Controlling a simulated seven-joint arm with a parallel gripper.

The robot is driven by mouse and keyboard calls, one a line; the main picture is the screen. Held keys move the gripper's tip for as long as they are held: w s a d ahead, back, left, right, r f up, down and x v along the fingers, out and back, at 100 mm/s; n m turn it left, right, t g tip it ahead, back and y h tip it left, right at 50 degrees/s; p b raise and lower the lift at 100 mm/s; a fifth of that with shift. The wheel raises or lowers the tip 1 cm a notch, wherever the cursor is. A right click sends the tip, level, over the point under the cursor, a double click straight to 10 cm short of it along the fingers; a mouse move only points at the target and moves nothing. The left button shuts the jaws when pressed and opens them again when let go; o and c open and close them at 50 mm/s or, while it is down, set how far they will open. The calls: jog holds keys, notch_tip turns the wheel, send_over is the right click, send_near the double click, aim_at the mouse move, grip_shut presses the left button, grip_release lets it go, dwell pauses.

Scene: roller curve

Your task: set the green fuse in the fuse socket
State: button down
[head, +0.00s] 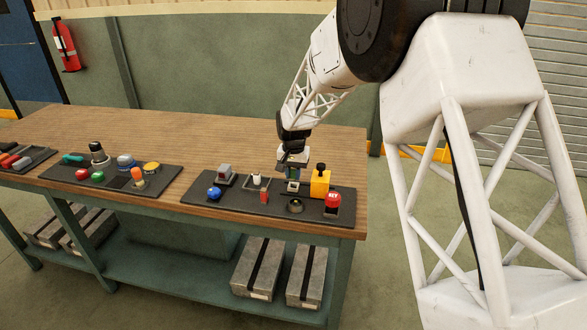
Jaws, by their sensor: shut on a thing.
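My gripper (292,168) points down over the right-hand dark panel on the workbench, shut on the green fuse. The green fuse (294,175) shows only as a small green patch under the jaws; most of it is hidden. What looks like the fuse socket (293,187), a small pale-edged square fitting, is directly below it on the panel. I cannot tell whether the fuse touches the socket or is still above it.
The bench top behind is clear.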

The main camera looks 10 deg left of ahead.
aim_at(293, 178)
jog(key=shift+f, duration=1.55)
